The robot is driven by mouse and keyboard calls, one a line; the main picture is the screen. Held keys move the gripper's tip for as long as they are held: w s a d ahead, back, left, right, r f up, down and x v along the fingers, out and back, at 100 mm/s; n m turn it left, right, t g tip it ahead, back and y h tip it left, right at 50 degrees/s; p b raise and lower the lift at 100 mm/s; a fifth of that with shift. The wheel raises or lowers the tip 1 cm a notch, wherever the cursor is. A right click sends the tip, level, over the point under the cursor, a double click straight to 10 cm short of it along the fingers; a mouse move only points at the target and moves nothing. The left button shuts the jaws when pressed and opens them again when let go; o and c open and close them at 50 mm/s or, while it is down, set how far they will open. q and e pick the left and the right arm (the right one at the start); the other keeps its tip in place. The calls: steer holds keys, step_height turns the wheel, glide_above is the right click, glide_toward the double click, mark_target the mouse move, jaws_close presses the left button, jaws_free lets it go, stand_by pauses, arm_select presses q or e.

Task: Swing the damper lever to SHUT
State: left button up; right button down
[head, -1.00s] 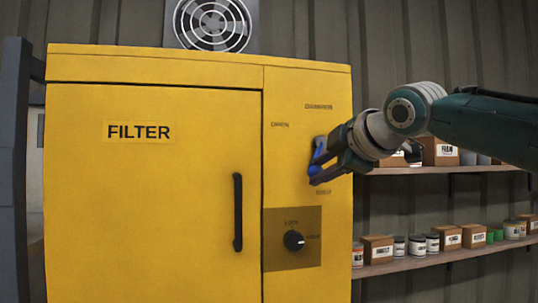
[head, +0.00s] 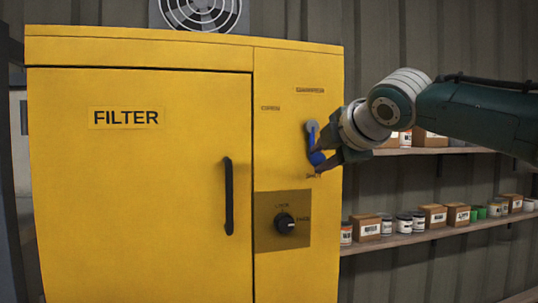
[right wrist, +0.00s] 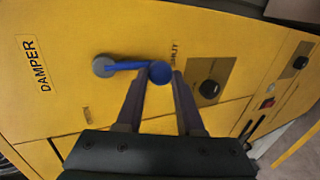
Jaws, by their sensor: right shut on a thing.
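The damper lever (head: 311,134) is blue, on a grey round pivot on the yellow filter cabinet's narrow right panel. It hangs roughly straight down from the pivot, its knob close to the SHUT lettering (head: 314,176). The OPEN lettering (head: 270,107) is up and left of the pivot. My right gripper (head: 318,161) is shut on the lever's knob end. In the right wrist view its fingers stand either side of the blue knob (right wrist: 160,72), and the SHUT lettering (right wrist: 175,50) shows just beyond it. My left gripper is not in view.
The FILTER door (head: 140,180) with a black handle (head: 229,196) is closed. A black rotary knob (head: 285,223) sits below the lever. Shelves (head: 420,235) with boxes and cans stand at the right, behind my right arm. A round fan grille (head: 200,14) is above the cabinet.

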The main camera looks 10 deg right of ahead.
steer(key=shift+d+f, duration=0.1)
steer(key=shift+f, duration=0.1)
steer(key=c, duration=0.6)
jaws_free()
steer(key=shift+r, duration=0.1)
steer(key=shift+o, duration=0.2)
steer(key=shift+s, duration=0.1)
steer(key=shift+s+r+b, duration=0.15)
steer(key=shift+s+b, duration=0.35)
steer(key=shift+b, duration=0.05)
steer(key=b+v, duration=0.5)
steer(key=v, duration=0.3)
steer(key=shift+s+r, duration=0.25)
steer(key=shift+s, duration=0.05)
